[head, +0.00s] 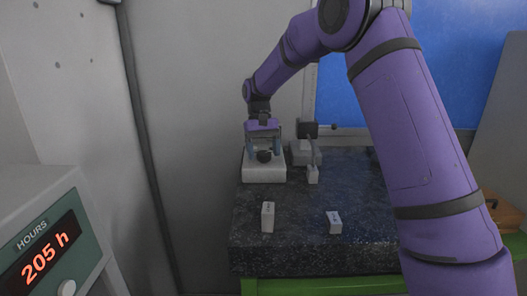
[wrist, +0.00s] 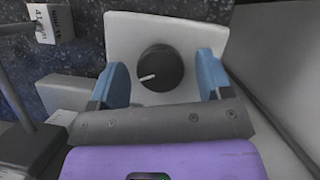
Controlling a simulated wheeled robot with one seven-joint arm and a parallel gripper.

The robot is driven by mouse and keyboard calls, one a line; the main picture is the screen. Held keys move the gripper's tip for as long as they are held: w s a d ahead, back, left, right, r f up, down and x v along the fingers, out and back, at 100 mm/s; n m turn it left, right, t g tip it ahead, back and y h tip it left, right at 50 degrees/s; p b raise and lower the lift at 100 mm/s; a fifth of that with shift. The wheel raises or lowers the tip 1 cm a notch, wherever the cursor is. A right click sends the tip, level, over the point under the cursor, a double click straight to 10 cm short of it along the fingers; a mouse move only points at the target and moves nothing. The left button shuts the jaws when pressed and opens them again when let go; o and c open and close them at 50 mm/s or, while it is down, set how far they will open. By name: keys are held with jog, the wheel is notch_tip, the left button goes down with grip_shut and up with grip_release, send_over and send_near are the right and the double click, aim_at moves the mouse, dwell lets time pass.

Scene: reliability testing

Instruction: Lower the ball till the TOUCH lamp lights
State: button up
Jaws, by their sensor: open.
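A dark round knob (head: 264,156) with a white pointer line sits on a pale box (head: 264,174) at the back left of the stone slab. In the wrist view the knob (wrist: 160,69) faces me, its line pointing left. My gripper (head: 263,152) is open, its blue fingers on either side of the knob; gaps show between fingers and knob in the wrist view. A grey stand with a dark head (head: 308,130) is right of the box, a small white block (head: 313,175) by its front. I cannot make out a ball or a TOUCH lamp.
Two pale labelled blocks, one upright (head: 267,217) and one lower (head: 334,222), stand on the front of the dark slab (head: 300,246). A panel reading 205 h (head: 45,257) is at the left. A wall is close behind and left of the box.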

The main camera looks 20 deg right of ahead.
jog(key=v, duration=1)
jog(key=shift+w+r, duration=0.25)
jog(key=shift+r, duration=0.1)
jog(key=shift+c, duration=0.3)
dwell(2.1)
